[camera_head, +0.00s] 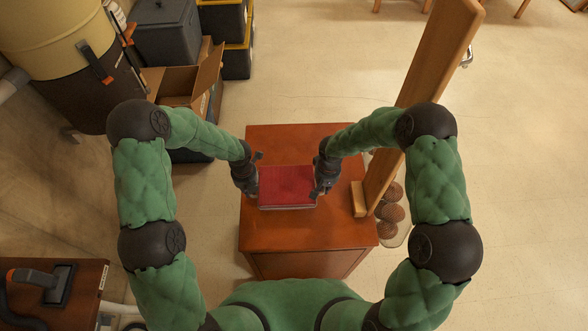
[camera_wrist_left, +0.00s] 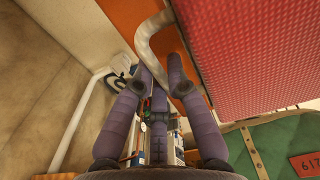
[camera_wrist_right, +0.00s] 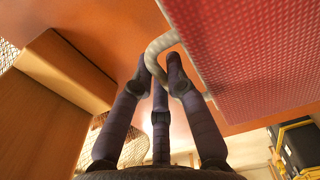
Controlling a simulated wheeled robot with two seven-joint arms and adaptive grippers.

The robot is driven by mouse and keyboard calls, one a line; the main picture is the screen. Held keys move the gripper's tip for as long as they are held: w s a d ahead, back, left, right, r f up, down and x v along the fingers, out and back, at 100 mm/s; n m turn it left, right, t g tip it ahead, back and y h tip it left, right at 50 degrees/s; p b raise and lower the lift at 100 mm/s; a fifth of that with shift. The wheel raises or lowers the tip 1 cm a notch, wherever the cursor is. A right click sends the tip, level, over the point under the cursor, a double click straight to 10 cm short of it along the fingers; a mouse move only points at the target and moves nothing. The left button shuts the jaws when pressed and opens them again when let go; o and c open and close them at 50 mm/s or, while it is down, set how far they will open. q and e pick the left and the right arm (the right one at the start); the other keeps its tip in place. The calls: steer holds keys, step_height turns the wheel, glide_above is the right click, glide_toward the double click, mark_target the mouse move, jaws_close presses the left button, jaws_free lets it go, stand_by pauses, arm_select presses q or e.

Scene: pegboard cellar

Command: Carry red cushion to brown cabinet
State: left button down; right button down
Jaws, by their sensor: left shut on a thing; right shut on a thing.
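The red cushion (camera_head: 287,184) is level between my two grippers over the top of the brown cabinet (camera_head: 284,143). I cannot tell whether it touches the top or hangs just above it. It has a textured red face in the left wrist view (camera_wrist_left: 255,50) and in the right wrist view (camera_wrist_right: 255,45). My left gripper (camera_head: 253,184) is shut on the pale curved handle (camera_wrist_left: 146,40) at the cushion's left side. My right gripper (camera_head: 321,184) is shut on the matching handle (camera_wrist_right: 157,47) at its right side.
A tall wooden board (camera_head: 415,85) with a foot stands on the cabinet's right part, beside my right gripper. Round brown things (camera_head: 392,212) lie in a pale tray right of it. An open cardboard box (camera_head: 190,88) and dark bins (camera_head: 166,32) stand at back left. Right floor is clear.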

mark_target(252, 199)
arm_select(q)
steer(key=shift+f, duration=0.15)
arm_select(e)
steer(key=shift+f, duration=0.1)
